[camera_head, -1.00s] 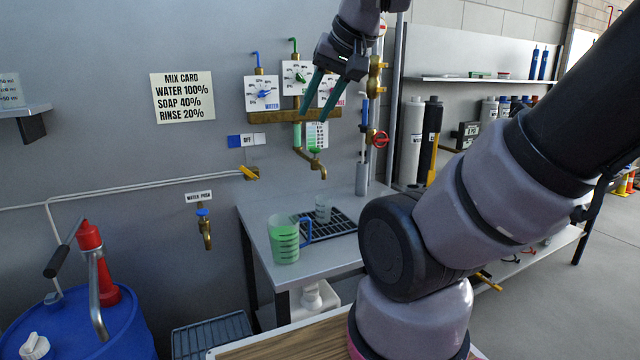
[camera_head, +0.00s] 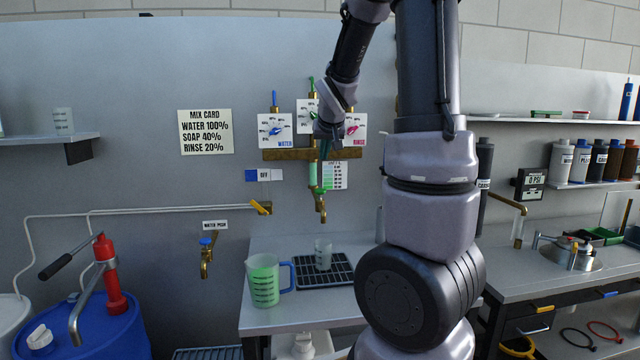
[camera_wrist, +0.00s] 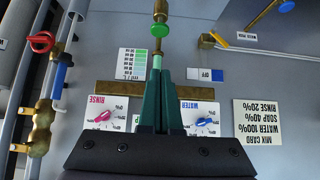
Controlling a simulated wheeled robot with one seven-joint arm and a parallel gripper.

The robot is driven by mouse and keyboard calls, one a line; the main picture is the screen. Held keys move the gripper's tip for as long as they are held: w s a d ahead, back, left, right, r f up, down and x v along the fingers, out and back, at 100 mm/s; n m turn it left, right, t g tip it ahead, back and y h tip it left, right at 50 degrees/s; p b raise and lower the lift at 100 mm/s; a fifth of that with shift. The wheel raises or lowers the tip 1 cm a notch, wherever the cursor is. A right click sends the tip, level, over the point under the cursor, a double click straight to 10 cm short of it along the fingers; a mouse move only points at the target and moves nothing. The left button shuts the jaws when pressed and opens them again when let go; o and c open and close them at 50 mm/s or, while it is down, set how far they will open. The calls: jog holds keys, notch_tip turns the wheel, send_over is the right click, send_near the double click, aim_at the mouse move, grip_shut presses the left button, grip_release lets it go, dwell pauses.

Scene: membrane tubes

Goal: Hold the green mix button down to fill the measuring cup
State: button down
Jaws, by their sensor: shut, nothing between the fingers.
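The green mix button (camera_wrist: 160,30) sits on top of the brass spout, just beyond my fingertips in the upside-down wrist view. In the head view the button (camera_head: 320,190) is small, below my gripper. My gripper (camera_wrist: 157,72) is shut and empty, its dark green fingers pressed together. In the head view my gripper (camera_head: 323,152) points down in front of the brass manifold, above the button; I cannot see contact. A small clear measuring cup (camera_head: 323,250) stands on the black drip grid below the spout (camera_head: 322,212). A larger measuring jug (camera_head: 268,280) with green contents stands left of it.
The water dial (camera_head: 275,130) and rinse dial (camera_head: 352,130) flank the manifold; the middle one is partly hidden by my gripper. The mix card (camera_head: 206,131) hangs left. A yellow lever (camera_head: 260,207) and OFF sign (camera_head: 264,175) are beside the spout.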

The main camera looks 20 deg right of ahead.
jog(key=shift+w+d+f, duration=0.1)
jog(key=shift+w+d, duration=0.05)
jog(key=shift+w, duration=0.25)
send_over(319, 189)
jog(key=s, duration=0.2)
jog(key=f, duration=0.7)
jog(key=shift+s+a+f, duration=0.15)
jog(key=shift+a+f, duration=0.1)
jog(key=shift+f, duration=0.1)
notch_tip(319, 189, down, 2)
jog(key=shift+s+a+f, duration=0.1)
jog(key=shift+f, duration=0.6)
